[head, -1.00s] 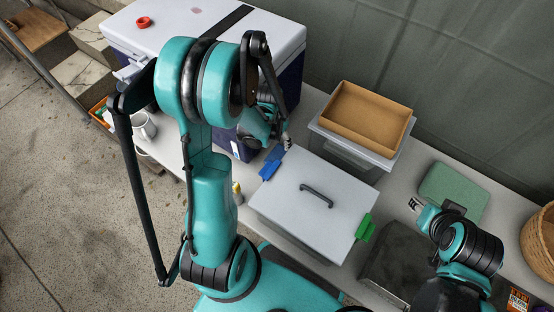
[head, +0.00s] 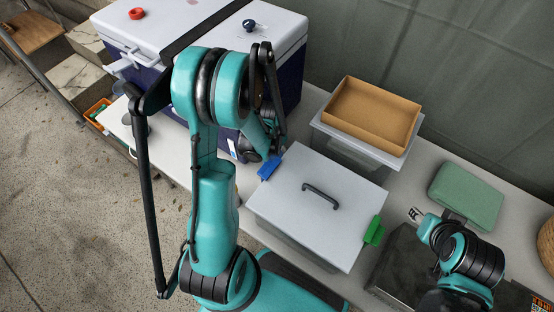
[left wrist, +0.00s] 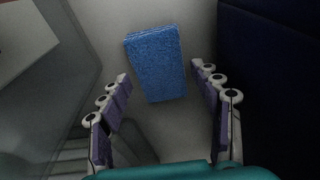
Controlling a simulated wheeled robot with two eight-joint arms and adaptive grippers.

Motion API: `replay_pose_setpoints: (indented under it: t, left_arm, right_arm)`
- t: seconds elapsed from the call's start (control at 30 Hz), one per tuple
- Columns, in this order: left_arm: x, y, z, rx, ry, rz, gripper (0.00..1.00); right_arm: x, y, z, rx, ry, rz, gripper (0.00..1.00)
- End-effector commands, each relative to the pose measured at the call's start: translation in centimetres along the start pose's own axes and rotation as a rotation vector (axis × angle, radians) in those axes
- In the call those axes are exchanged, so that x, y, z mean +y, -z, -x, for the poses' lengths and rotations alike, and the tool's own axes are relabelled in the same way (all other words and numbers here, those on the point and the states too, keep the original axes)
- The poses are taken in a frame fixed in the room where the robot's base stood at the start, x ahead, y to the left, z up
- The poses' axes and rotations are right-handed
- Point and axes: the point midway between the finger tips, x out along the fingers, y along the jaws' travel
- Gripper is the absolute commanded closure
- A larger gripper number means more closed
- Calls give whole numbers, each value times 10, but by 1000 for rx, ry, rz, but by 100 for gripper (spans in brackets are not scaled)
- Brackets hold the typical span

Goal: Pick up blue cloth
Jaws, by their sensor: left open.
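The blue cloth (left wrist: 155,62) is a textured rectangle lying flat on the pale table in the left wrist view. It lies between the fingertips and beyond them. My left gripper (left wrist: 160,76) is open and empty, with one finger on each side of the cloth's line. In the head view my left arm hides most of that gripper. A blue piece (head: 270,167) shows at the grey lidded box's left edge; I cannot tell whether it is cloth or a latch. My right gripper (head: 416,214) is at the right, its jaws too small to judge.
A blue-and-white cooler (head: 285,67) stands behind my left arm. A brown tray (head: 372,108) sits on a clear bin. A green case (head: 466,196) lies at right.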

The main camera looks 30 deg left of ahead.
Motion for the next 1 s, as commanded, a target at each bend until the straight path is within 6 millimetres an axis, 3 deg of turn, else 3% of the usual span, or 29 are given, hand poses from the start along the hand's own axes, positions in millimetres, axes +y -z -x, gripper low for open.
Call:
replay_pose_setpoints:
  t: [0.03, 0.1, 0.3, 0.33, 0.47, 0.8, 1.0]
  left_arm:
    - [0, 0, -12, 0, 0, 0, 36]
    - [0, 0, -18, 0, 0, 0, 36]
    - [0, 0, -16, 0, 0, 0, 36]
    - [0, 0, -16, 0, 0, 0, 39]
    - [0, 0, -16, 0, 0, 0, 71]
    - [0, 1, -16, 0, 0, 0, 76]
    - [1, 5, -3, 0, 0, 0, 76]
  right_arm:
    - [0, -5, -7, 0, 0, 0, 60]
    - [0, -6, -9, 0, 0, 0, 60]
    - [0, -5, -7, 0, 0, 0, 60]
    - [0, -5, -7, 0, 0, 0, 60]
    - [0, -5, -7, 0, 0, 0, 60]
    - [0, -4, -6, 0, 0, 0, 60]
    - [0, 1, 2, 0, 0, 0, 60]
